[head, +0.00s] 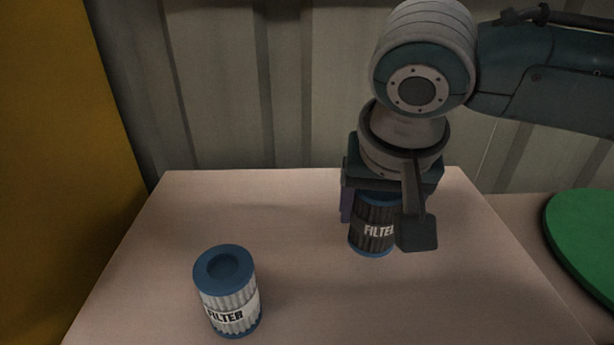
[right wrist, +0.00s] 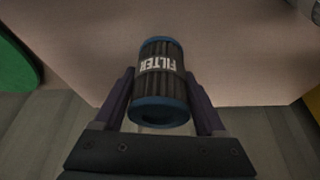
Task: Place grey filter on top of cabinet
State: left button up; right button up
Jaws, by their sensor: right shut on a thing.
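A dark grey filter (head: 373,229) with blue ends and a white FILTER label stands upright towards the back right of a pale box-like top, perhaps the cabinet (head: 290,215). My right gripper (head: 385,215) comes down over it from above and is shut on it. In the right wrist view the filter (right wrist: 158,80) sits between the two fingers (right wrist: 160,95). I cannot tell whether its base touches the surface. A second, white filter (head: 229,298) with blue ends stands upright at the front left. My left gripper is not in view.
A green round disc (head: 588,240) lies at the right on a lower or adjoining surface. A yellow panel (head: 50,160) rises at the left. A corrugated wall (head: 250,85) stands behind. The middle of the pale top is clear.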

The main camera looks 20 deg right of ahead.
aim_at(372, 233)
jog(key=shift+f+b, duration=0.4)
jog(key=shift+f, duration=1.4)
jog(key=shift+f, duration=0.1)
jog(key=o, duration=1.4)
jog(key=shift+f, duration=0.1)
